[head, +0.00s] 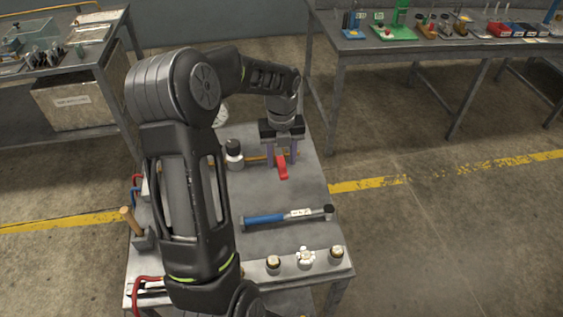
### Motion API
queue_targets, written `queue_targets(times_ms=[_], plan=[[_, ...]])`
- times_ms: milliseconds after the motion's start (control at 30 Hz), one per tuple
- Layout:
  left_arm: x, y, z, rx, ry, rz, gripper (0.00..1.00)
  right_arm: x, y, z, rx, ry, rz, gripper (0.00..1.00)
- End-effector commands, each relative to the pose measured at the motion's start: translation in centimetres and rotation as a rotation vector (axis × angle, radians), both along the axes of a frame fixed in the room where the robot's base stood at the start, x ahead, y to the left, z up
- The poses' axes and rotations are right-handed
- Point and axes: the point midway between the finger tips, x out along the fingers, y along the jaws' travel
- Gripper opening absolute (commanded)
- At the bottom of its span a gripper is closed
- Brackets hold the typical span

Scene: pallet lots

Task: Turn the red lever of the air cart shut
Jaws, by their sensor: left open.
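The red lever (282,168) is on a brass-coloured pipe (259,157) on the top of the air cart (304,226). Its handle points toward the front of the cart. My left gripper (281,158) reaches down over the lever from behind. Its two fingers are apart, one to each side of the lever. I cannot tell whether either finger touches it. The valve body under the gripper is mostly hidden. My right gripper is not in view.
A blue-handled tool (266,218) lies across the cart top. Several fittings (305,257) line its front edge. A dark-topped fitting (234,153) stands left of the lever. A wooden-handled hammer (131,223) is at the left edge. A workbench (345,43) stands behind.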

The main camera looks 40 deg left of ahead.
Motion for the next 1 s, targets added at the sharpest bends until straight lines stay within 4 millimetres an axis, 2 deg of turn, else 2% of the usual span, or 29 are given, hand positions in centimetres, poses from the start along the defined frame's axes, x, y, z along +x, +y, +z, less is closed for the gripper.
queue_targets(times_ms=[200,333,467,1000], plan=[[0.2,0.0,3.7,0.002,-0.005,-0.001,0.44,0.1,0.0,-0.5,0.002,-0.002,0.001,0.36],[0.1,0.0,5.1,0.001,-0.002,-0.002,0.44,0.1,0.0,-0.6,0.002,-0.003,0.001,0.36],[0.1,0.0,5.6,0.000,-0.001,-0.002,0.44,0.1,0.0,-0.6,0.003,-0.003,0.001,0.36],[0.0,0.0,5.6,0.000,-0.001,-0.001,0.44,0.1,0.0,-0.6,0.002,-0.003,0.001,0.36]])
